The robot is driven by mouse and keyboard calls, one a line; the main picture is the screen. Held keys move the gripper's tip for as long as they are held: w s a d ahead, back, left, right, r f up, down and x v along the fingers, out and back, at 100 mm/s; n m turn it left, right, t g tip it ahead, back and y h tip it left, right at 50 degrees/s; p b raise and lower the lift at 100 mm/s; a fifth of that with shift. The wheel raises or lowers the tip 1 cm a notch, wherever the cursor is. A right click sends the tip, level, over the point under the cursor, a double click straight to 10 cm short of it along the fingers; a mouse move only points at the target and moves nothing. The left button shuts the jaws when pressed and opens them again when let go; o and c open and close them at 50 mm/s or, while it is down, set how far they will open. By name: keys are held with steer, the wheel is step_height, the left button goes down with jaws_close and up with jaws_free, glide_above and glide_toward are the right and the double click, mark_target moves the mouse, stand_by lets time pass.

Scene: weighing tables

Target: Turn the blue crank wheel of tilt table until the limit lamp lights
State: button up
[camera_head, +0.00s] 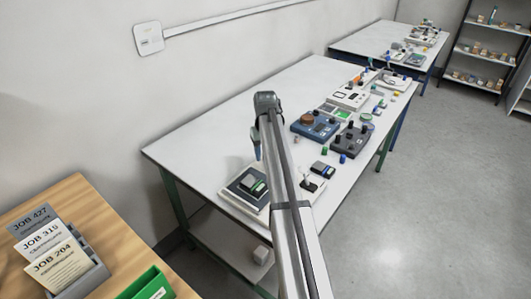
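On the near end of the long white table, a low device with a pale base and a dark square plate (233,191) carries a small dark block with green on it (251,184). It may be the tilt table, but I cannot tell for sure. I cannot make out a blue crank wheel or a limit lamp on it; my arm covers its right side. My arm rises from the bottom and bends down at its far end. A narrow bluish tip (257,148), apparently my gripper, shows left of the arm, above and behind the device. Its fingers are too small to read.
The white table (200,140) has a clear left part. Right of my arm stand a blue instrument (315,125), a dark instrument with knobs (352,138) and a small dark-and-blue box (322,168). A wooden desk with job cards (48,250) and a green tray (150,287) is at lower left.

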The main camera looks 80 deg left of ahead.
steer(key=shift+c, duration=0.4)
jaws_close()
steer(key=shift+a+m, duration=0.25)
steer(key=shift+m, duration=0.55)
steer(key=shift+a+m, duration=0.25)
steer(key=shift+m, duration=0.55)
steer(key=shift+o, duration=0.4)
jaws_free()
steer(key=shift+r, duration=0.1)
step_height(320, 180, up, 14)
